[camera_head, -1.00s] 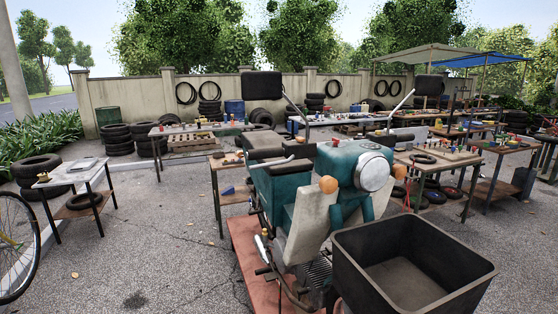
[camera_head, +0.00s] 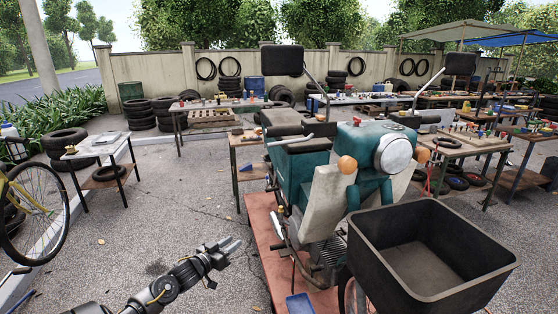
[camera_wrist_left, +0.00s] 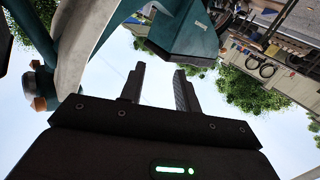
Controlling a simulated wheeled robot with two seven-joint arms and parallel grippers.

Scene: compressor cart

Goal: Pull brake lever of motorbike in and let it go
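The teal motorbike (camera_head: 300,175) stands in the middle of the head view, its round headlight (camera_head: 393,153) facing right and towards me. A thin pale lever (camera_head: 290,140) shows by the dark handlebar grip (camera_head: 306,147) on its left side. My left gripper (camera_head: 234,244) is low and left of the bike, well apart from the lever. In the left wrist view its two fingers (camera_wrist_left: 160,85) stand apart with nothing between them. Teal and pale bike parts (camera_wrist_left: 185,30) show above the fingers there. My right gripper is not in view.
A black open bin (camera_head: 430,250) is at the bike's front. A mirror (camera_head: 282,60) rises above the handlebar. A bicycle wheel (camera_head: 38,212) is at far left. Grey paving (camera_head: 170,215) between is clear.

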